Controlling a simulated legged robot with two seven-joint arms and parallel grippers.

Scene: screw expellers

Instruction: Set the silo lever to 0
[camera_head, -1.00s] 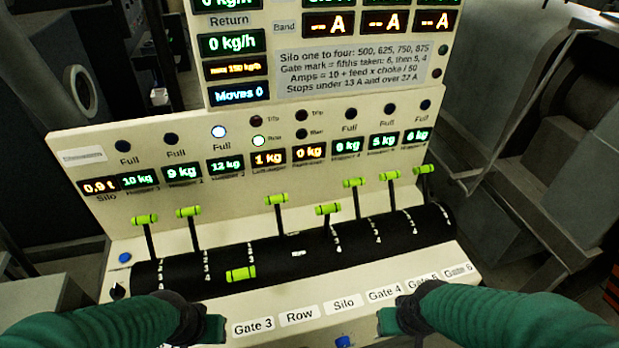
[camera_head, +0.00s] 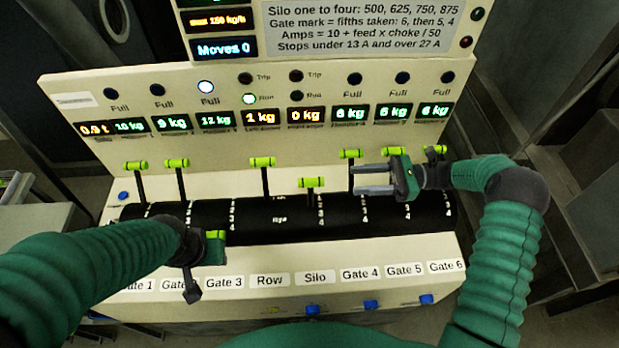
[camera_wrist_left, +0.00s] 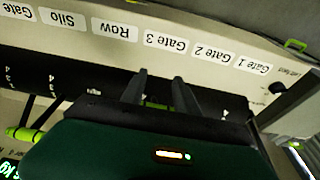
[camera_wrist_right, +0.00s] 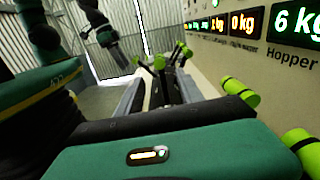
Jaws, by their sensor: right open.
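The silo lever (camera_head: 312,183) stands upright from the black drum (camera_head: 275,235) above the Silo label (camera_head: 315,277). Its green handle sits lower than the neighbouring upright handles. My right gripper (camera_head: 358,180) is open and empty, to the right of the silo lever, with its fingers pointing left near the Gate 4 lever (camera_head: 350,154). In the right wrist view several green handles lie ahead beyond the fingers. My left gripper (camera_wrist_left: 160,75) has its fingers apart by the drum's front, and a low green handle (camera_wrist_left: 155,105) shows at them.
Other levers stand along the drum, including the Row lever (camera_head: 263,162) left of the silo lever and the Gate 5 and Gate 6 levers at right. The panel with displays (camera_head: 260,118) rises behind. The labelled front ledge (camera_head: 270,281) is clear around Row and Silo.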

